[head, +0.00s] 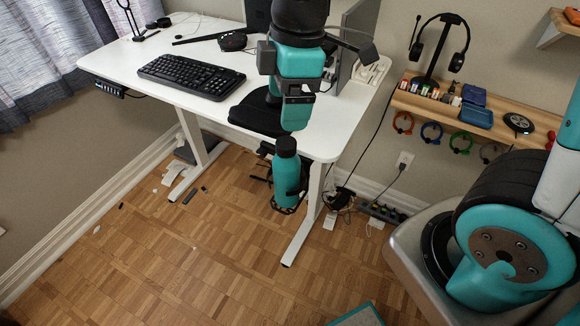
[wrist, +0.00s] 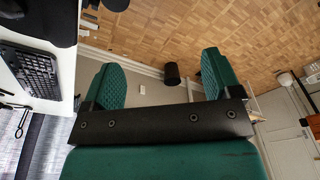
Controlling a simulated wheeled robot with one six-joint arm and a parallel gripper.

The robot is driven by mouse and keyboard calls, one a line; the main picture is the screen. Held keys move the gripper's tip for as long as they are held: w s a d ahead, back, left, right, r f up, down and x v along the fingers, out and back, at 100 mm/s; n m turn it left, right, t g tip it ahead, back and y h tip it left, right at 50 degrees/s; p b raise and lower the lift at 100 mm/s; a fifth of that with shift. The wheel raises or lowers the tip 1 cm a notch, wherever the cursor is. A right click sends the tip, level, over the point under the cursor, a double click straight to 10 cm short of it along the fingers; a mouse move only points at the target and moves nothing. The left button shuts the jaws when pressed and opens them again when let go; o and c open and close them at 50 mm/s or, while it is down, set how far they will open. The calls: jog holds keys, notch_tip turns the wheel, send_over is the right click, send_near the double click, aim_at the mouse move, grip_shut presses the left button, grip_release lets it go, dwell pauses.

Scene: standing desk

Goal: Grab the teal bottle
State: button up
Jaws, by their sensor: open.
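The teal bottle (head: 287,174) has a dark cap and stands upright in a black wire holder (head: 288,207) below the desk's front edge, beside the right desk leg. My gripper (head: 295,115) is just above the bottle in the head view, overlapping the desk's front edge; how far apart they are in depth I cannot tell. In the wrist view my gripper (wrist: 162,76) is open, its two teal fingers wide apart with nothing between them. The bottle does not show in the wrist view.
The white desk (head: 135,58) carries a black keyboard (head: 191,75). A wooden shelf (head: 455,112) with a headset stand and small items is on the right wall. Cables and a power strip (head: 383,212) lie behind the right desk leg. The parquet floor in front is mostly clear.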

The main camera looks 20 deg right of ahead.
jog(key=w+d+n+h+p, duration=0.1)
jog(key=w+n+p, duration=0.1)
jog(key=w+n, duration=0.3)
jog(key=p, duration=0.2)
send_near(286, 142)
jog(key=shift+h, duration=0.3)
jog(key=f, duration=0.4)
jog(key=a+f, duration=0.1)
jog(key=f, duration=0.3)
jog(key=f+p, duration=0.1)
jog(key=f, duration=0.1)
jog(key=f+p, duration=0.1)
jog(key=shift+d+f, duration=0.15)
jog(key=shift+d, duration=0.15)
jog(key=shift+w+f, duration=0.1)
jog(key=shift+f, duration=0.45)
grip_shut()
